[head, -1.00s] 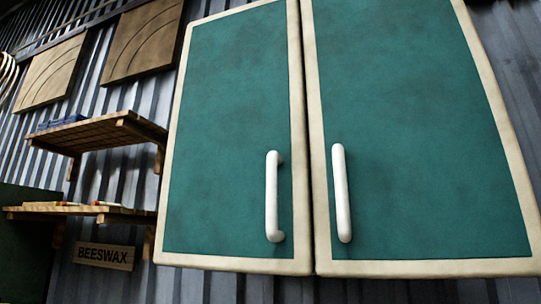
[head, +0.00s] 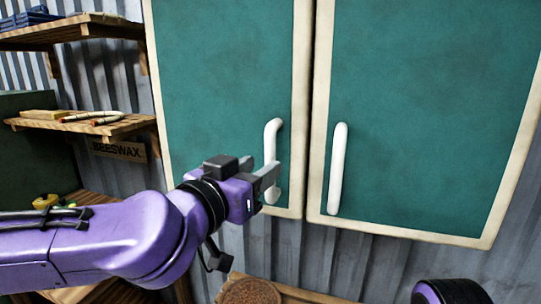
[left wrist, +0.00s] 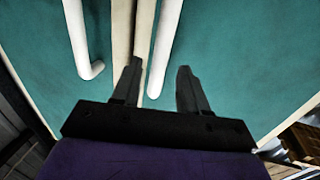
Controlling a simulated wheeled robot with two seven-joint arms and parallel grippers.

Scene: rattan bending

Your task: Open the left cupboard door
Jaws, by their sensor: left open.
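The left cupboard door (head: 220,90) is green with a cream frame and is closed. Its white bar handle (head: 271,142) stands upright near the door's right edge. My left gripper (head: 270,180) is open at the lower part of this handle. In the left wrist view, which looks turned upside down, this white handle (left wrist: 166,40) shows between the two dark fingers (left wrist: 159,68). I cannot tell whether they touch it. The closed right door (head: 430,110) has a similar handle (head: 338,165), seen to the left in the left wrist view (left wrist: 82,40). My right gripper is not in view.
Wooden shelves (head: 80,128) with small items hang left of the cupboard, above a BEESWAX sign (head: 118,150). A wooden surface with a round brown object (head: 248,291) lies below. A corrugated wall (head: 270,245) is behind.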

